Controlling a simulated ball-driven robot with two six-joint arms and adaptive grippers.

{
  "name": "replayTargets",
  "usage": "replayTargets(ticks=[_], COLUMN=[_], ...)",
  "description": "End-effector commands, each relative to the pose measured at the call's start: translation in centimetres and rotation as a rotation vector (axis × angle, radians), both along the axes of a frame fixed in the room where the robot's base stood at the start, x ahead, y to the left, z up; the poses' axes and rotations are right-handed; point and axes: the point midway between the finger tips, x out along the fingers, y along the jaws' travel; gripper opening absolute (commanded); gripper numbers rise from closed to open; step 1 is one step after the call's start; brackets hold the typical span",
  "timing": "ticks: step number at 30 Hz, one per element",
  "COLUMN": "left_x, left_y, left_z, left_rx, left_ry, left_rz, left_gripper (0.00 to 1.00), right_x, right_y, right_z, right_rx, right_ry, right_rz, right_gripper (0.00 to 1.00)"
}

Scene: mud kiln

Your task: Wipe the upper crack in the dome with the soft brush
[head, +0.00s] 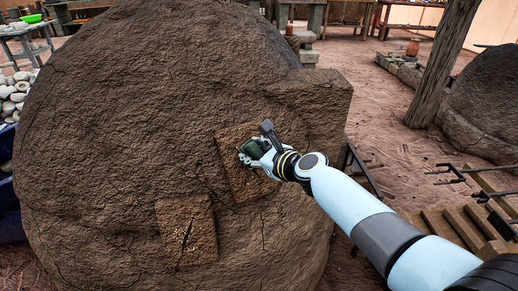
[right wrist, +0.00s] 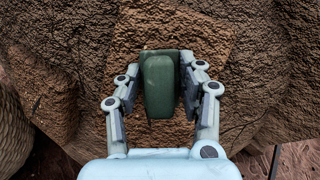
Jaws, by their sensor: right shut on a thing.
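The mud dome (head: 150,110) fills most of the head view. Two lighter brown patches show on it: an upper one (head: 232,145) and a lower one (head: 188,230) with a dark crack down it. My right gripper (head: 254,152) is in front of the upper patch, shut on a dark green block-like thing that I take for the soft brush (right wrist: 158,85). Its bristles are hidden, and I cannot tell whether it touches the patch. The upper crack is hidden behind the gripper and brush. My left gripper is not in view.
A raised block (head: 315,100) juts from the dome to the right of the patches. A wooden post (head: 443,65) and a second dark mound (head: 485,100) stand at right. Wooden slats (head: 465,225) and dark metal rods lie at lower right.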

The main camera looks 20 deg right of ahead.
Motion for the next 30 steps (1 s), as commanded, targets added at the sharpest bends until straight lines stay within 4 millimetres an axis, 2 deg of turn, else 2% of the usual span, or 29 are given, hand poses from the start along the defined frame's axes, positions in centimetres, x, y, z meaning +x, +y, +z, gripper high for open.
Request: replayTargets(ticks=[13, 23, 30], left_x=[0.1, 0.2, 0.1], left_y=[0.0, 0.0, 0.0], left_z=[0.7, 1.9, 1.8], left_rx=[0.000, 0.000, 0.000], left_ry=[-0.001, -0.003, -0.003], left_rz=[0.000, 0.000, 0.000], left_gripper=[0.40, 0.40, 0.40], right_x=[-0.4, 0.7, 0.8], right_y=[3.6, 3.8, 2.9], right_z=[-0.2, 1.4, 1.3], right_rx=[0.003, 0.003, 0.000], right_ry=[0.003, 0.001, 0.000], right_rz=[0.001, 0.002, 0.001], right_gripper=[0.12, 0.12, 0.12])
